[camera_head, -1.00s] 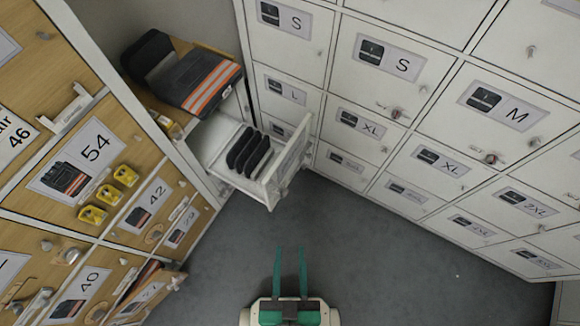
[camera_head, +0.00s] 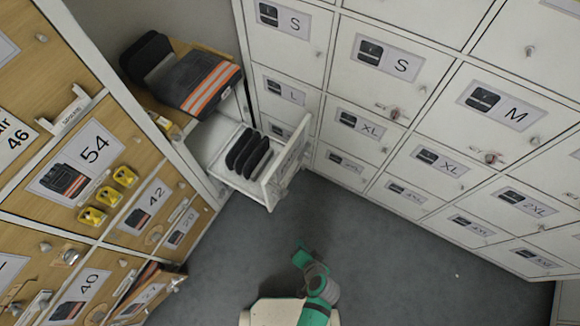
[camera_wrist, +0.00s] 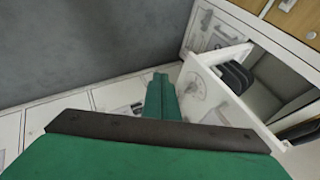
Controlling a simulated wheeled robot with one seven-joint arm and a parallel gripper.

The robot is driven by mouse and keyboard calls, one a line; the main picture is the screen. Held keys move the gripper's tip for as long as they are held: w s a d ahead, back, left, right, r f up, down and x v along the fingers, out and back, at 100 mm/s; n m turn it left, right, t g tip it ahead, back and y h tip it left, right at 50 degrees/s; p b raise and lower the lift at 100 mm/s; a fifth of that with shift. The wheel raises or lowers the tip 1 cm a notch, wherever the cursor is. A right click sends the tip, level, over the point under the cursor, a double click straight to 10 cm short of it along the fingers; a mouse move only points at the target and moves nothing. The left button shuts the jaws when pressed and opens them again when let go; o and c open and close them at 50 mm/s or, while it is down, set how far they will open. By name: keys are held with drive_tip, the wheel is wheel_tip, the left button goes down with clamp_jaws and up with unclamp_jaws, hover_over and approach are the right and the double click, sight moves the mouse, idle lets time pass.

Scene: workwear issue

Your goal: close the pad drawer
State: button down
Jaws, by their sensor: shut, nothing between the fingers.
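The pad drawer (camera_head: 262,185) is pulled out of the white unit in the corner. Several black pads (camera_head: 248,155) stand in it. In the wrist view, the drawer's white front (camera_wrist: 222,92) is at the right, with black pads (camera_wrist: 236,76) behind it. My gripper (camera_wrist: 160,80) is shut and empty, its green fingertips to the left of the drawer front in that view. I cannot tell whether they touch it. In the head view my green arm shows at the bottom, below the drawer with floor between; the fingertips are not clear there.
White lockers (camera_head: 385,60) with size labels fill the right side. Wooden lockers (camera_head: 90,160) line the left, with yellow items (camera_head: 108,195) on one door and a door ajar (camera_head: 150,290) low down. A striped dark garment (camera_head: 200,80) lies above the drawer. The grey floor (camera_head: 400,270) is clear.

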drive_tip(key=w+m+y, duration=0.1)
drive_tip(key=w+y, duration=0.3)
drive_tip(key=w, duration=0.3)
drive_tip(key=n+t+y, duration=0.1)
drive_tip(key=n+y, duration=0.1)
drive_tip(key=y, duration=0.7)
approach(281, 163)
drive_tip(key=x, duration=0.5)
drive_tip(key=shift+w+a+f, duration=0.1)
drive_tip(key=shift+a, duration=0.3)
drive_tip(key=shift+w+a, duration=0.2)
drive_tip(key=shift+a, duration=0.05)
